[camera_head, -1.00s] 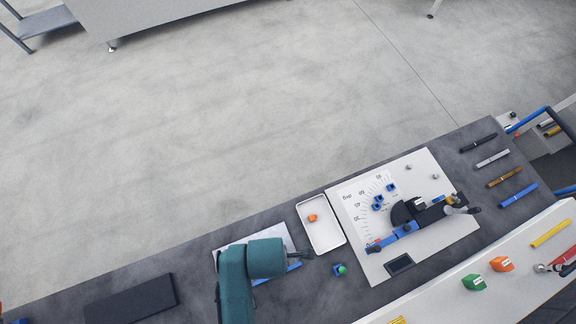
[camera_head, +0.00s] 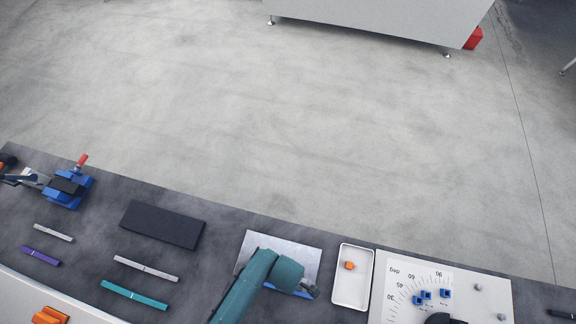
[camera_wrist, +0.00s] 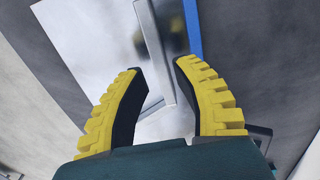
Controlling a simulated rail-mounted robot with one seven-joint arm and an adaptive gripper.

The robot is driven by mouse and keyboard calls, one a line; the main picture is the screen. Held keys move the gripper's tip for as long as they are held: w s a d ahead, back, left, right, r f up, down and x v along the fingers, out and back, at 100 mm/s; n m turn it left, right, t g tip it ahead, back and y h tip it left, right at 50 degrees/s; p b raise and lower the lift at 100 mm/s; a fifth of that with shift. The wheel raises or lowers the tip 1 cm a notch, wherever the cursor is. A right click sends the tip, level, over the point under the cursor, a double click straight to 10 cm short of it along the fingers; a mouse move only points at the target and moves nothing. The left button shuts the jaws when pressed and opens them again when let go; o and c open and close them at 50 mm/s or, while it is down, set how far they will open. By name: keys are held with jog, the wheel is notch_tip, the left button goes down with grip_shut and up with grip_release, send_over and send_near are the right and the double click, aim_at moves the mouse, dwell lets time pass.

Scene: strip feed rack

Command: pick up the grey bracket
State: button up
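A narrow grey bar, which looks like the grey bracket (camera_wrist: 153,40), shows in the wrist view on a shiny plate (camera_wrist: 190,20). Its end reaches between the fingertips of my gripper (camera_wrist: 158,68). The yellow-backed, dark-padded fingers are open, with a visible gap on each side of the bar. I cannot tell how far above it they are. In the head view the silver plate (camera_head: 250,243) lies on the dark bench under my arm, and my gripper (camera_head: 309,289) is at its lower right corner. The bracket cannot be made out there; my arm covers part of the plate.
A white tray (camera_head: 352,290) with an orange part (camera_head: 350,265) stands right of the plate. Further right is a white board (camera_head: 440,272) with an angle scale. A dark pad (camera_head: 162,224), loose strips and a blue clamp device (camera_head: 68,188) lie to the left.

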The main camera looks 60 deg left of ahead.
notch_tip(320, 180, down, 3)
jog(key=shift+w+f, duration=0.1)
jog(key=shift+f, duration=0.1)
grip_shut()
dwell(0.3)
notch_tip(320, 180, up, 10)
jog(key=w+d+r+m+p, duration=0.3)
jog(key=w+r+m, duration=0.3)
jog(key=m, duration=0.7)
jog(key=w+d+r+m+p, duration=0.3)
jog(key=w+m, duration=0.5)
jog(key=m, duration=0.6)
notch_tip(320, 180, up, 3)
jog(key=shift+w+d+f+p, duration=0.15)
jog(key=shift+w+d+p, duration=0.1)
jog(key=shift+p, duration=0.2)
